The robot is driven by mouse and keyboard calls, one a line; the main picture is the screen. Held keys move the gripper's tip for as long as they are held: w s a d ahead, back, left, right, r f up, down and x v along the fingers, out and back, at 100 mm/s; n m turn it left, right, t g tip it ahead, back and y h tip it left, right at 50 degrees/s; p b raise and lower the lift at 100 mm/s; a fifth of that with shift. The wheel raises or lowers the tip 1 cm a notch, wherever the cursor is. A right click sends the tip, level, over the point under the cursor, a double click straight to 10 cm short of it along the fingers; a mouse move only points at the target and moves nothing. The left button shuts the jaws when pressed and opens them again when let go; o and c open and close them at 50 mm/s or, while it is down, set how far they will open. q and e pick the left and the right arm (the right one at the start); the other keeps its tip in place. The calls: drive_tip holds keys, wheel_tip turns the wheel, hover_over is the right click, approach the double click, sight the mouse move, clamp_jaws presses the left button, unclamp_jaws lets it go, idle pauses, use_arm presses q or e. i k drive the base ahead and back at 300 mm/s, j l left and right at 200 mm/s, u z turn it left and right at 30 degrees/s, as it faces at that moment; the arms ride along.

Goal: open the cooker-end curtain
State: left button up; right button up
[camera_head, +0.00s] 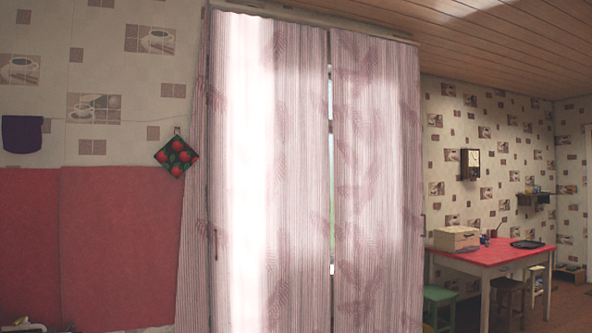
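Two pale pink striped curtains with a faint leaf pattern hang from a rail (310,17) near the ceiling. The left curtain (268,170) is wide and bright with light behind it. The right curtain (378,180) is narrower. A thin gap with light and a little green shows between them. A small dark handle (216,244) is at the left curtain's left edge, and another handle (423,225) is at the right curtain's right edge. The cooker is not seen, so I cannot tell which curtain is at its end. Neither gripper is in view.
A red-topped table (490,255) with a wooden box (456,238) and a dark tray (527,244) stands at the right, with stools beside it. A red panel (110,250) and a strawberry potholder (176,156) are on the left wall.

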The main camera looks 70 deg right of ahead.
sight(269, 197)
drive_tip(key=l+z, duration=0.1)
drive_tip(key=z, duration=1.65)
